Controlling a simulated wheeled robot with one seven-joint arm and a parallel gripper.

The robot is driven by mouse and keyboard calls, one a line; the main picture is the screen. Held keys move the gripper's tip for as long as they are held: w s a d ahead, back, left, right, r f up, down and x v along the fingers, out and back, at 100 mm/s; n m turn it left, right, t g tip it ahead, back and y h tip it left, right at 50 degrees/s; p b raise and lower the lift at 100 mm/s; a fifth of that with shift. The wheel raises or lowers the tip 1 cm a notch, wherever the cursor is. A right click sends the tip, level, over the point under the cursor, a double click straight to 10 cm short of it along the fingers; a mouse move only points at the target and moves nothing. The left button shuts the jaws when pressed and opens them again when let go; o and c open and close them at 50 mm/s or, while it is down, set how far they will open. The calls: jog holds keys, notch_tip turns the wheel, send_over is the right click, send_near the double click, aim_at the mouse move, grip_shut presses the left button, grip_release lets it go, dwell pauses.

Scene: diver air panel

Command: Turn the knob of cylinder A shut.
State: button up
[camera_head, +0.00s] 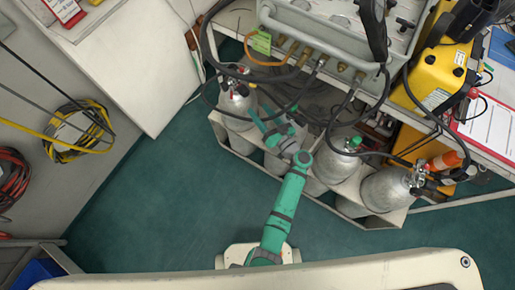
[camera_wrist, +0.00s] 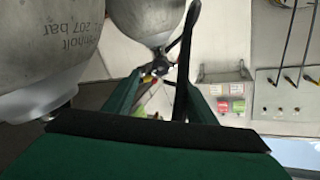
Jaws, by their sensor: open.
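Several grey gas cylinders stand in a low rack under the bench. The leftmost cylinder (camera_head: 237,105) has red parts at its valve. Another cylinder (camera_head: 340,163) has a green knob (camera_head: 355,141), and the rightmost cylinder (camera_head: 385,190) has an orange-red part near its top. No letter marking cylinder A is readable. My gripper (camera_head: 268,126) is among the left cylinders, close to the leftmost one. In the wrist view my open gripper (camera_wrist: 160,88) has a cylinder's dark valve (camera_wrist: 157,68) beyond and between its fingers. I see no contact; the knob itself is unclear.
Black hoses (camera_head: 310,105) loop over the cylinders from the panel (camera_head: 335,40). A yellow case (camera_head: 437,75) stands on the bench at right. A large cylinder (camera_wrist: 45,40) is close at upper left in the wrist view. The green floor (camera_head: 150,200) is clear at left.

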jog(key=s+a+f+m+g+h, duration=0.1)
jog(key=s+f+h, duration=0.2)
jog(key=s, duration=0.7)
jog(key=s+a+f+m+g+h, duration=0.1)
jog(key=s+a+f+g+h, duration=0.1)
jog(key=s+f, duration=0.5)
jog(key=shift+s+m+g+h, duration=0.35)
jog(key=shift+s+h, duration=0.55)
jog(key=shift+s, duration=1.15)
jog(key=shift+f, duration=0.1)
